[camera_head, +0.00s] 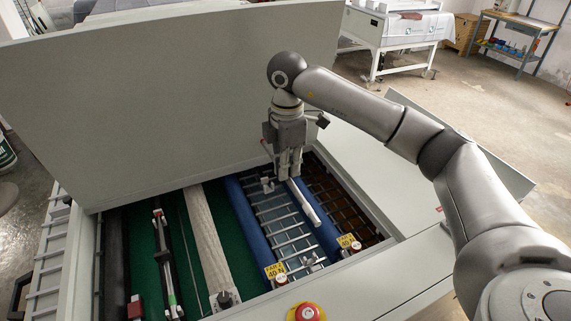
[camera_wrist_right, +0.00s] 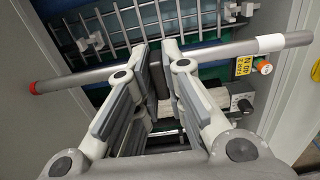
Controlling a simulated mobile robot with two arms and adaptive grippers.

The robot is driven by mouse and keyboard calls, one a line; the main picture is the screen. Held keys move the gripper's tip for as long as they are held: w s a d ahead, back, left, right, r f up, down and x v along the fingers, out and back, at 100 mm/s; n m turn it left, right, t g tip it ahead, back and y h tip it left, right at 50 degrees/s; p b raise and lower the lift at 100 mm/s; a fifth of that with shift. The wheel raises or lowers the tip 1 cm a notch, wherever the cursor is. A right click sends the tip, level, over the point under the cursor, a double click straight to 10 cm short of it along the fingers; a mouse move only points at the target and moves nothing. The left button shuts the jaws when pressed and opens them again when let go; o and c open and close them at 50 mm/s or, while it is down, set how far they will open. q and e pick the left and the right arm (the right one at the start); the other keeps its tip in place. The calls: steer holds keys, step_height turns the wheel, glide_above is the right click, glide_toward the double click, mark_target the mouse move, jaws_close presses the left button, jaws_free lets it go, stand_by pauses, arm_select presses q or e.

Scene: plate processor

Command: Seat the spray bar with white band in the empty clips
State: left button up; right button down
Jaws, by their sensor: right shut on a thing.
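My right gripper (camera_head: 288,170) is shut on the spray bar with white band (camera_head: 303,203), above the open machine. In the right wrist view the fingertips (camera_wrist_right: 157,62) close around the bar's middle. The bar (camera_wrist_right: 205,52) lies slightly tilted across that view, its red-capped end at left and its white band (camera_wrist_right: 270,43) near the right end. A pair of clips shows beyond the bar in the wrist view, one at left (camera_wrist_right: 92,42) and one at right (camera_wrist_right: 232,12); no bar is seen in them. In the head view, one clip (camera_head: 267,184) is left of the gripper. My left gripper is not in view.
Blue rollers (camera_head: 247,222) flank a metal rack (camera_head: 280,222). Another bar with a green band (camera_head: 171,299) lies over the green section at left. The raised lid (camera_head: 170,100) stands behind; a red button (camera_head: 307,312) sits on the front edge.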

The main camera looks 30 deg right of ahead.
mark_target(287, 181)
steer(key=shift+f, duration=0.15)
steer(key=shift+f+b, duration=0.3)
steer(key=shift+b, duration=0.05)
steer(key=shift+f+b, duration=0.45)
steer(key=shift+f, duration=0.2)
steer(key=shift+f+b, duration=0.9)
steer(key=shift+f, duration=0.45)
arm_select(q)
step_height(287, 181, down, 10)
steer(key=b, duration=0.6)
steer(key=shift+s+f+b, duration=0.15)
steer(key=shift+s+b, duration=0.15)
steer(key=shift+b, duration=0.1)
arm_select(e)
steer(key=shift+f, duration=5.25)
steer(key=c, duration=1.4)
jaws_free()
steer(key=shift+c, duration=0.2)
